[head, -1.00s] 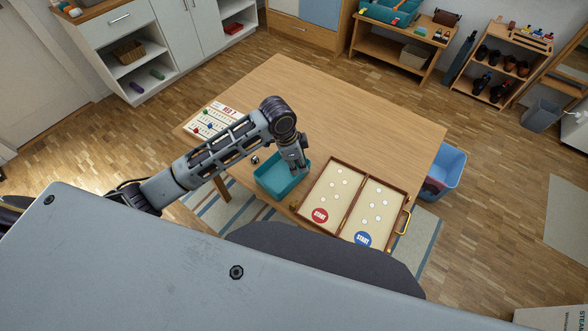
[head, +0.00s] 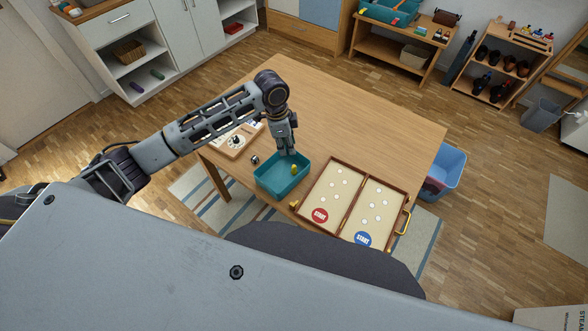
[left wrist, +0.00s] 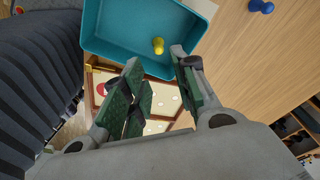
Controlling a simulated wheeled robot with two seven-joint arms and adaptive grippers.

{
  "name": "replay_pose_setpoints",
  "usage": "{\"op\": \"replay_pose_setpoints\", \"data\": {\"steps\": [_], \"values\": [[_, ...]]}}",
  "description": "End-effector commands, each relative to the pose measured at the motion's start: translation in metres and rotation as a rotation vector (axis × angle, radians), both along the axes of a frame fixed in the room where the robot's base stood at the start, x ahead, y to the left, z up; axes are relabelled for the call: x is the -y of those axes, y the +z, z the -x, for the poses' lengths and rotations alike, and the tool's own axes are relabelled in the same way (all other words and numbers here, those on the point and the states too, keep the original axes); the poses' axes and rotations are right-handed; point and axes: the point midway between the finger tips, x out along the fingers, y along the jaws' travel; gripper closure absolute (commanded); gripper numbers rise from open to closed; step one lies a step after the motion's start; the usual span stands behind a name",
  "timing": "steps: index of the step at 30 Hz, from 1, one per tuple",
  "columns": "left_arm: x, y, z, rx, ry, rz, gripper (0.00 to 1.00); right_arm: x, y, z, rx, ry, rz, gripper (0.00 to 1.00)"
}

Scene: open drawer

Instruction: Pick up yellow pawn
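The yellow pawn (head: 294,169) is inside the teal tray (head: 268,187), near its right side. It also shows in the left wrist view (left wrist: 158,46), on the floor of the tray (left wrist: 110,42) close to one wall. My left gripper (head: 287,151) points down over the far part of the tray, above and slightly behind the pawn. In the left wrist view its two green-padded fingers (left wrist: 156,60) are spread apart, with nothing between them. The pawn appears just beyond the fingertips, not touched. My right gripper is in neither view.
An open wooden game case (head: 351,203) lies right of the tray. A board (head: 237,140) is partly hidden behind my left arm. A small dark object (head: 254,160) sits left of the tray. A blue pawn (left wrist: 261,6) stands on the table. The table's far right (head: 380,120) is clear.

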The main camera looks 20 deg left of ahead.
Motion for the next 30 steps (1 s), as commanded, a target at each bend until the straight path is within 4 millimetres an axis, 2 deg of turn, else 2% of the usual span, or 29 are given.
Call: {"op": "replay_pose_setpoints", "data": {"steps": [8, 21, 30], "values": [[0.003, -0.017, -0.001, -0.001, 0.0, 0.0, 0.71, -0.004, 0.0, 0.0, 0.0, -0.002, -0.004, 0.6], [0.011, -0.072, -0.003, -0.001, 0.001, 0.0, 0.71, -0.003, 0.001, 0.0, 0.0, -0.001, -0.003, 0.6], [0.013, -0.085, -0.004, 0.0, -0.001, 0.0, 0.71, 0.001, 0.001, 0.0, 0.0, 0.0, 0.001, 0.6]]}}
